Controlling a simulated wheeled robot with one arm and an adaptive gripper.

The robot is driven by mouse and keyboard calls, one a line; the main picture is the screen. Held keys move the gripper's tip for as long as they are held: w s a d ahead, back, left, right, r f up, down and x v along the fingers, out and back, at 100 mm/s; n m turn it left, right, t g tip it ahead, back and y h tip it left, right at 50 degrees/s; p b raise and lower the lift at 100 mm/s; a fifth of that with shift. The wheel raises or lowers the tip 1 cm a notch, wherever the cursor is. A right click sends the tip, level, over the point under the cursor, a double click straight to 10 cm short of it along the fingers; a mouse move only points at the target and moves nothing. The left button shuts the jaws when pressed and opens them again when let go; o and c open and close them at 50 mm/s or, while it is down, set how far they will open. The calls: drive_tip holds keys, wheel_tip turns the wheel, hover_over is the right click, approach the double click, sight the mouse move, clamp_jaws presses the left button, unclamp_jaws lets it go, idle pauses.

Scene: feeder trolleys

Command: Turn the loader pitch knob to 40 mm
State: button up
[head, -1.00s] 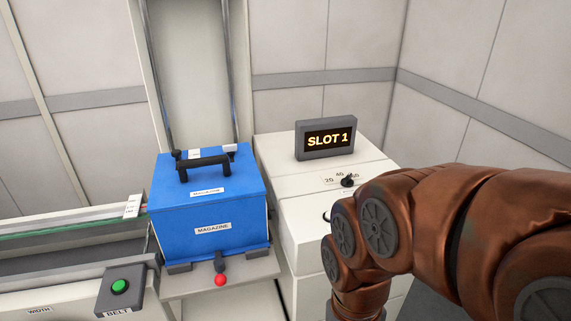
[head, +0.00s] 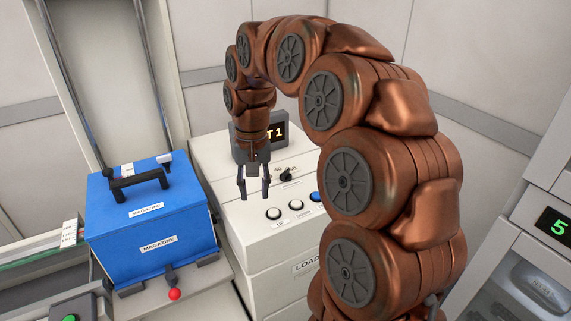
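The loader pitch knob (head: 287,175) is a small black knob on the white sloping top of the loader cabinet (head: 229,222). Its scale marks are partly hidden by my gripper and too small to read surely, and I cannot tell which mark the knob points at. My gripper (head: 254,197) hangs down over the cabinet top, to the left of the knob and apart from it. Its two fingers are spread with nothing between them. The display (head: 278,131) behind it is partly covered by my arm, with "T 1" showing.
Several push buttons, including a white one (head: 274,213) and a blue one (head: 315,196), sit in front of the knob. A blue magazine box (head: 188,213) stands left, with a red-ended lever (head: 174,294) below. A cabinet with a green "5" display (head: 555,224) is at right.

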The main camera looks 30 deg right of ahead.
drive_tip(key=w+d+m+p, duration=0.1)
drive_tip(key=w+d+m, duration=0.2)
drive_tip(key=w+d, duration=0.4)
drive_tip(key=m+p, duration=0.2)
drive_tip(key=m, duration=0.1)
approach(285, 171)
drive_tip(key=shift+s+a+f, duration=0.4)
drive_tip(key=shift+a+f, duration=0.15)
drive_tip(key=shift+a, duration=0.2)
drive_tip(key=shift+w+d, duration=0.15)
drive_tip(key=shift+d, duration=0.4)
drive_tip(key=shift+f+p, duration=1.3)
drive_tip(key=shift+f, duration=2.65)
clamp_jaws()
